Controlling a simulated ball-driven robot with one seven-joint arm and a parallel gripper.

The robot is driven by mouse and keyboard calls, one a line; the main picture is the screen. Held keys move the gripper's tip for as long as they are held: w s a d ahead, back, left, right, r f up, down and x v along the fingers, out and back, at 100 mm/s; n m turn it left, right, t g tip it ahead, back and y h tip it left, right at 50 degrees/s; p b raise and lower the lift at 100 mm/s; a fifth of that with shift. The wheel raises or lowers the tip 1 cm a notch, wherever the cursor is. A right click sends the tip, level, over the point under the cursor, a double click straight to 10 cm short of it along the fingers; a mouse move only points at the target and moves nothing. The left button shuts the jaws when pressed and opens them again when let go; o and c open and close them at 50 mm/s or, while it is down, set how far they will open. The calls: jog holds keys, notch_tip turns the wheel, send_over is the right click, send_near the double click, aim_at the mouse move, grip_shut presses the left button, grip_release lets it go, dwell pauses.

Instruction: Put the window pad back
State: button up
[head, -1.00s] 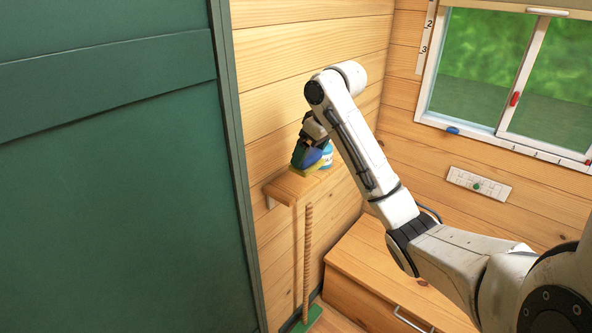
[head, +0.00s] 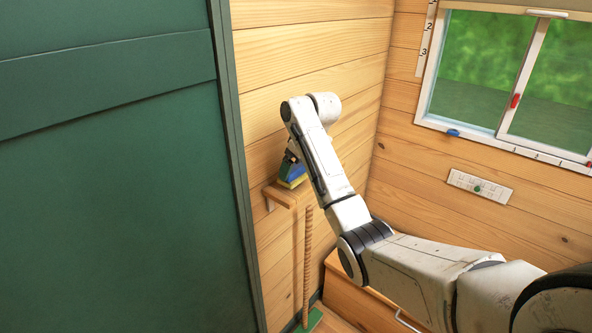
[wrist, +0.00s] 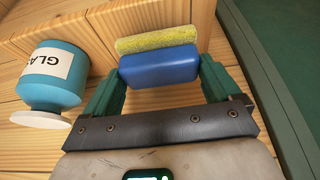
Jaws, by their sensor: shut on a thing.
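The window pad has a blue back and a yellow fuzzy face; in the wrist view the pad (wrist: 160,71) sits between my two green fingers. My gripper (wrist: 160,75) is shut on its blue part, and the yellow side points away from the palm. In the head view the pad (head: 291,183) is at the small wooden wall shelf (head: 277,193), near its left end. Whether the pad touches the shelf or hovers just above it, I cannot tell. My forearm hides the right part of the shelf.
A blue jar (wrist: 50,75) with a white label reading "GLA" is left of my gripper in the wrist view. A green panel (head: 110,170) stands close on the left. A ribbed wooden pole (head: 307,255) rises below the shelf. A window (head: 500,75) is at right.

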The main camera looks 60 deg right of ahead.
jog(key=shift+f, duration=0.95)
jog(key=shift+f, duration=0.2)
jog(key=o, duration=0.7)
jog(key=shift+r, duration=0.1)
jog(key=shift+s+r, duration=0.2)
jog(key=shift+r, duration=0.35)
jog(key=shift+v, duration=5.55)
